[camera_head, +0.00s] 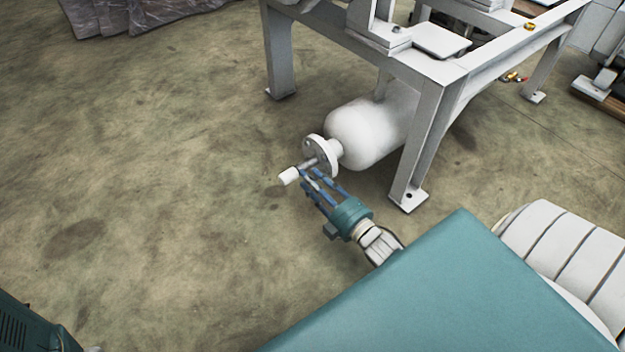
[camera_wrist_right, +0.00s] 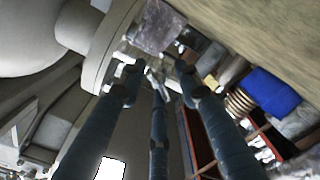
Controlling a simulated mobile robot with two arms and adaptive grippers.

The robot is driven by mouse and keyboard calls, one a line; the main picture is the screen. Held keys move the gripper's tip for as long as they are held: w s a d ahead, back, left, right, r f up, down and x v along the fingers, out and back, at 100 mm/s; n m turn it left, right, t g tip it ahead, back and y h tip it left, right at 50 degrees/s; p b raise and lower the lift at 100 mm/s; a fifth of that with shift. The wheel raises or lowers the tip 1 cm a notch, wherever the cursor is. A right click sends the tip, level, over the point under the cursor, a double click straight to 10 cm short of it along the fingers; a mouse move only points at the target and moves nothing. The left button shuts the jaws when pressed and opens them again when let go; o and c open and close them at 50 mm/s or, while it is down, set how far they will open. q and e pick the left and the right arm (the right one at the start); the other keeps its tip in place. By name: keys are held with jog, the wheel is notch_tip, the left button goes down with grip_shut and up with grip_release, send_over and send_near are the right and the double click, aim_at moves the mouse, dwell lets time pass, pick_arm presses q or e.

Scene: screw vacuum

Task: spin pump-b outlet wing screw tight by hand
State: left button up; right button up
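The pump outlet is a white flange (camera_head: 322,156) on the end of a rounded white vessel (camera_head: 365,132) under a frame. A short stub with a pale cylindrical end (camera_head: 289,176) sticks out beside the flange. My right gripper (camera_head: 311,173) has its blue fingers just below this stub, close to the flange. In the right wrist view the fingers are spread, with gaps between their tips. A small pale metal piece (camera_wrist_right: 157,84), possibly the wing screw, shows between them; contact is unclear. The flange (camera_wrist_right: 112,45) lies just beyond the tips. My left gripper is out of view.
The white frame's near leg (camera_head: 425,145) stands right of the vessel, with a bolted foot. Another leg (camera_head: 280,55) stands behind left. Grey wrapped material (camera_head: 140,12) lies at the top left. The concrete floor (camera_head: 150,170) to the left is clear.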

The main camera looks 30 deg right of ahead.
jog(key=shift+s, duration=0.1)
jog(key=s+d, duration=0.1)
jog(key=s, duration=1)
jog(key=shift+s, duration=0.4)
